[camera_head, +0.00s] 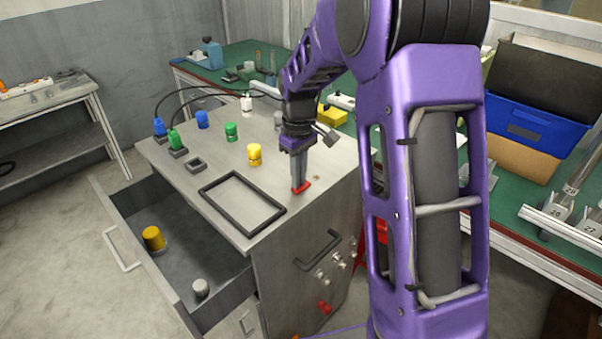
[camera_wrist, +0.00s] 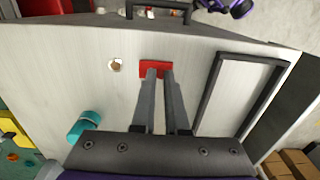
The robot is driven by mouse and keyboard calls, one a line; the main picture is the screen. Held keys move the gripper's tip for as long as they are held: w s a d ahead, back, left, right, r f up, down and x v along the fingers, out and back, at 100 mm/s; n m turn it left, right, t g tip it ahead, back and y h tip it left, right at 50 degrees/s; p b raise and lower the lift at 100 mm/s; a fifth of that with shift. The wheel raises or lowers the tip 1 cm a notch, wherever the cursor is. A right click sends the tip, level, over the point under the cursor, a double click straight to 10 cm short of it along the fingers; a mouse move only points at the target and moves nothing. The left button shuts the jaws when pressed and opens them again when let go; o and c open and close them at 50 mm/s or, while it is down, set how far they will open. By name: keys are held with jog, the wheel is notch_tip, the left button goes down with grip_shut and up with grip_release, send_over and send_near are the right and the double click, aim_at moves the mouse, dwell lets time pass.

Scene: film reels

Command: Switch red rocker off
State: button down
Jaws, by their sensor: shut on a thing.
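The red rocker (camera_head: 302,187) is a small flat red piece on the grey cabinet top, near its front right edge. It also shows in the wrist view (camera_wrist: 147,65), around the fingertips. My gripper (camera_head: 296,187) points down at it, with the fingertips at the rocker. In the wrist view my gripper (camera_wrist: 158,71) has its two fingers close together, shut on the red rocker. The fingers cover part of the rocker, so its tilt cannot be told.
A black rectangular frame (camera_head: 275,218) lies left of the rocker. Yellow (camera_head: 255,155), green (camera_head: 231,131) and blue (camera_head: 202,119) pieces stand farther back. The drawer (camera_head: 190,302) is open at the left. A teal cylinder (camera_wrist: 83,126) and small round fitting (camera_wrist: 115,65) show in the wrist view.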

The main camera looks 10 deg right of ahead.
notch_tip(320, 180, up, 14)
jog(key=p, duration=0.3)
jog(key=shift+w+d, duration=0.1)
